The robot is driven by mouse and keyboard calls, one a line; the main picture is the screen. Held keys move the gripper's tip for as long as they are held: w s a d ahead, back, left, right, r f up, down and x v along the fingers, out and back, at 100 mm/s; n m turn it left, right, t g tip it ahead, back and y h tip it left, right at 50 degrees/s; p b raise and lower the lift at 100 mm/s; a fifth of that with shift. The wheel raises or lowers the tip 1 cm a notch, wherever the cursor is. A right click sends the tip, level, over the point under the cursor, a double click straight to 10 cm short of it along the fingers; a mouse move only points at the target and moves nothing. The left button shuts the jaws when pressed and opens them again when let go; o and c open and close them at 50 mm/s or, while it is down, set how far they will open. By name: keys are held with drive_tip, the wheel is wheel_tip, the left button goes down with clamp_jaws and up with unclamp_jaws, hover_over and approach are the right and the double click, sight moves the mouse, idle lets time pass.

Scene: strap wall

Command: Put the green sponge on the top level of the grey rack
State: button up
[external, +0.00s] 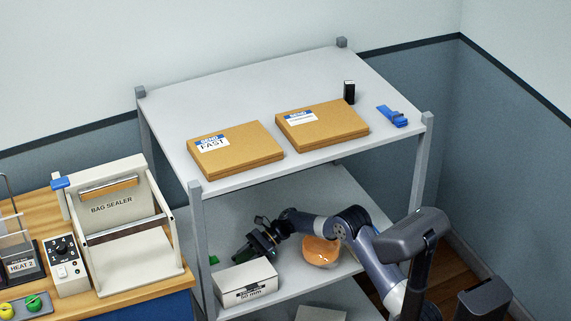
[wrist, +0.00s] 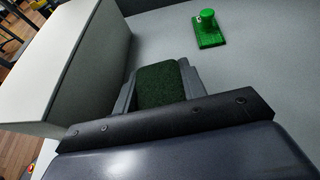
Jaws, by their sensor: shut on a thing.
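The grey rack (external: 245,95) stands in the middle of the external view, and its top level carries two flat brown boxes. My gripper (external: 244,250) reaches in over the level below the top, behind a white box. In the wrist view my gripper (wrist: 158,80) is shut on the dark green sponge (wrist: 160,86), which sits between the two fingers. In the external view the sponge is hard to make out among the dark fingers. I cannot tell whether it touches the shelf.
The white box (external: 246,283) is close beside my gripper. A bright green tool (wrist: 209,31) lies on the same level, with an orange roundish thing (external: 320,251) nearby. Above are the brown boxes (external: 236,155) (external: 325,130), a black item (external: 349,92) and a blue tool (external: 392,117). The top's back left is clear.

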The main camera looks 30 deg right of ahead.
sight(254, 252)
drive_tip(key=shift+f, duration=0.15)
drive_tip(key=o, duration=0.9)
drive_tip(key=shift+f+b, duration=0.1)
drive_tip(key=shift+b, duration=0.2)
drive_tip(key=p+v, duration=0.2)
drive_tip(key=v, duration=0.8)
drive_tip(key=shift+w+d+f, duration=0.1)
drive_tip(key=shift+f, duration=0.05)
drive_tip(key=shift+o, duration=0.7)
drive_tip(key=shift+d, duration=0.35)
